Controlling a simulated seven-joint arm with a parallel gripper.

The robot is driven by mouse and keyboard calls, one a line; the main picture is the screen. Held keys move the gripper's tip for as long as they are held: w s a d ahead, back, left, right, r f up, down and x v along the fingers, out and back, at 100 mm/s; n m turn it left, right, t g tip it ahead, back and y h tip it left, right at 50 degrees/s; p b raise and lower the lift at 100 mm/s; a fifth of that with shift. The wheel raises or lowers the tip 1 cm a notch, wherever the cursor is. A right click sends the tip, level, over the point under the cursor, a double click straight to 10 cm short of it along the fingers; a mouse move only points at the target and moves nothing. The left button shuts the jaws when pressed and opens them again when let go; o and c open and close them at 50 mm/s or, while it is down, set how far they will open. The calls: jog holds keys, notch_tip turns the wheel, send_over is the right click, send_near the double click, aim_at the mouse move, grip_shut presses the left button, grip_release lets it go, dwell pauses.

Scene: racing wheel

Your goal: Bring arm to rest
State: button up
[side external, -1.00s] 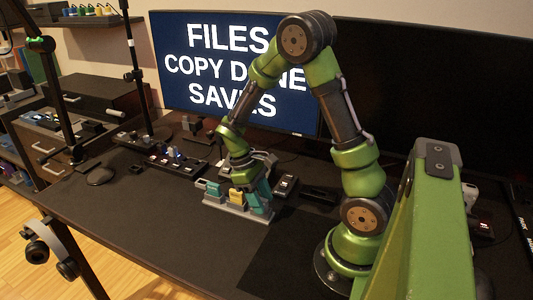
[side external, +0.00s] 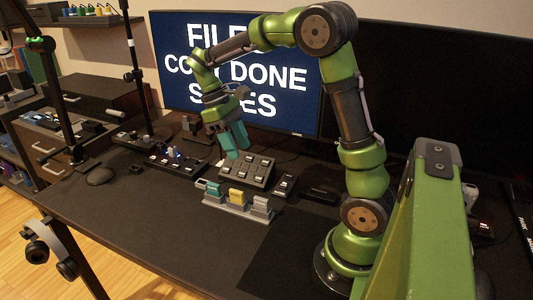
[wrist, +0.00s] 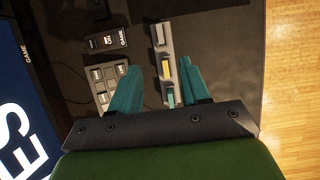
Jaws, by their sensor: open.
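My gripper (side external: 235,140) is raised above the desk, in front of the lit monitor, with its teal fingers pointing down. In the wrist view my gripper (wrist: 158,88) has its two teal fingers spread apart with nothing held between them. Below it stands a small grey holder (side external: 224,207) with a teal, a yellow and a grey block in its slots. The holder also shows in the wrist view (wrist: 163,51), between and beyond the fingers.
A button pad (side external: 248,172) lies behind the holder, and a small dark box (side external: 285,184) is to its right. A control panel (side external: 163,161) and a mouse (side external: 100,176) lie left. The monitor (side external: 285,65) stands behind. The desk's front (side external: 170,225) is clear.

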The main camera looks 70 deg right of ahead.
dwell(0.3)
jog(key=s+a+r+m+t+y, duration=0.2)
jog(key=s+a+r+m+t, duration=0.2)
jog(key=s+a+t, duration=0.4)
jog(key=shift+s+a+r+t, duration=0.4)
jog(key=shift+a+r+t, duration=0.35)
jog(key=shift+a+t, duration=1.25)
jog(key=shift+a, duration=0.1)
